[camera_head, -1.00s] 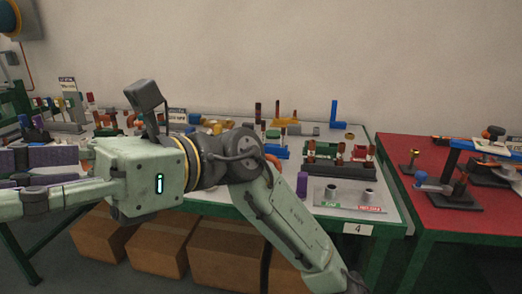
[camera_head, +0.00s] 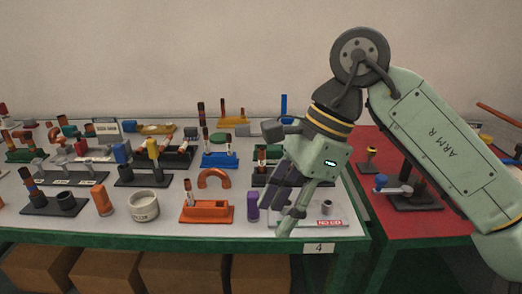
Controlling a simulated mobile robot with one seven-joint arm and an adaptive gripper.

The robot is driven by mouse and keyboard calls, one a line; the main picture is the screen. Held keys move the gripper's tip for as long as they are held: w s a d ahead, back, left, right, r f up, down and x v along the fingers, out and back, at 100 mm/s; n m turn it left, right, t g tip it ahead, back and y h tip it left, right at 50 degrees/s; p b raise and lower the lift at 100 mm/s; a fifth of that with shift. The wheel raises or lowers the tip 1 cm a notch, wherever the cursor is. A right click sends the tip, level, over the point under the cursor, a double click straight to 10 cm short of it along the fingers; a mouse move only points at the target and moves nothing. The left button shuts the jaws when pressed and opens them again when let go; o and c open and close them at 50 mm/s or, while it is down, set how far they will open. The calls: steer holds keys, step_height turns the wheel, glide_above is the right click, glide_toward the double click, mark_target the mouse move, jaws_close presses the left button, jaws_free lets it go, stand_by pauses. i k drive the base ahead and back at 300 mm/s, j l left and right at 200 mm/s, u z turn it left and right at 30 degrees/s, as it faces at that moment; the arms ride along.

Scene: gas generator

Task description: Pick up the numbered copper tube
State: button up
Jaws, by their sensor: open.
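My gripper (camera_head: 276,212) is open and points down and left over the front right of the white table. Nothing shows between its fingers. I can read no number on any tube, so I cannot tell which is the numbered copper tube. Copper-coloured candidates are an orange-brown cylinder (camera_head: 103,200) standing at the front left, an arched copper piece (camera_head: 213,178) at the middle, and a thin upright tube (camera_head: 188,190) on an orange block (camera_head: 208,212). A short purple cylinder (camera_head: 252,206) stands just left of the fingertips. My gripper hides part of the table behind it.
A white round pot (camera_head: 143,205) stands beside the orange-brown cylinder. Black stands with pegs (camera_head: 54,206) and a blue holder (camera_head: 220,160) crowd the table. A grey plate with a red label (camera_head: 330,222) lies at the front right. A red table (camera_head: 372,210) adjoins.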

mark_target(262, 151)
steer(key=i, duration=1.1)
